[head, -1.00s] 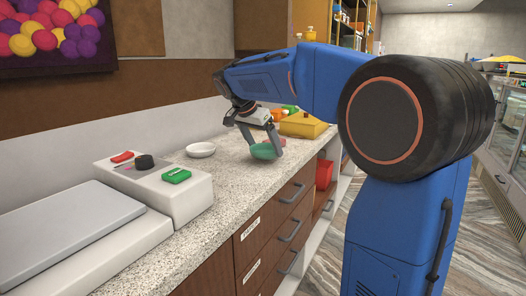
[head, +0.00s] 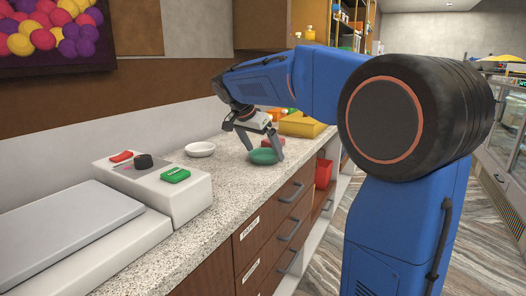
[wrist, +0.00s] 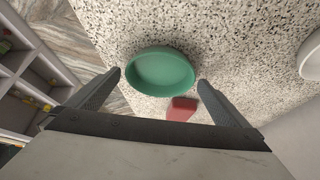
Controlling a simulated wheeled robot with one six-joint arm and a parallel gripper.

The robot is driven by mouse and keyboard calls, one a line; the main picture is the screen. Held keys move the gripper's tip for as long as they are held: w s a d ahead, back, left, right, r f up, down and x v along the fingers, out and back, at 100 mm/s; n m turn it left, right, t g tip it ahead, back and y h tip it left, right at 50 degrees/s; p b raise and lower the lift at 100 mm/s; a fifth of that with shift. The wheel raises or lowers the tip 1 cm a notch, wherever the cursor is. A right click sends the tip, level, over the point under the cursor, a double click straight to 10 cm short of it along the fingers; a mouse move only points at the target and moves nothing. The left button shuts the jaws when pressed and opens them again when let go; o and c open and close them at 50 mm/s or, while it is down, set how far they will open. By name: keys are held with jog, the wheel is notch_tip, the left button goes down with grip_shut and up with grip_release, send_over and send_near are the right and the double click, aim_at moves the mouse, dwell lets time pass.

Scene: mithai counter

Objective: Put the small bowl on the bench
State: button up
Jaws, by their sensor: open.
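A small green bowl (head: 263,157) sits upright on the speckled stone bench (head: 222,205), near its front edge. It also shows in the wrist view (wrist: 161,72), empty, with the stone surface around it. My gripper (head: 265,150) is open just above and around the bowl. In the wrist view, the fingertips of my gripper (wrist: 160,80) are spread on either side of the bowl, with gaps between them and its rim.
A red block (wrist: 181,109) lies close to the bowl. A white dish (head: 200,149) stands toward the wall. A white console (head: 150,185) with a knob is nearer. A yellow tray (head: 303,124) stands farther along the bench. Drawers (head: 270,235) are below.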

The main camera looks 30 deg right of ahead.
jog(key=v, duration=1.1)
jog(key=shift+r, duration=0.25)
jog(key=shift+s+a, duration=0.1)
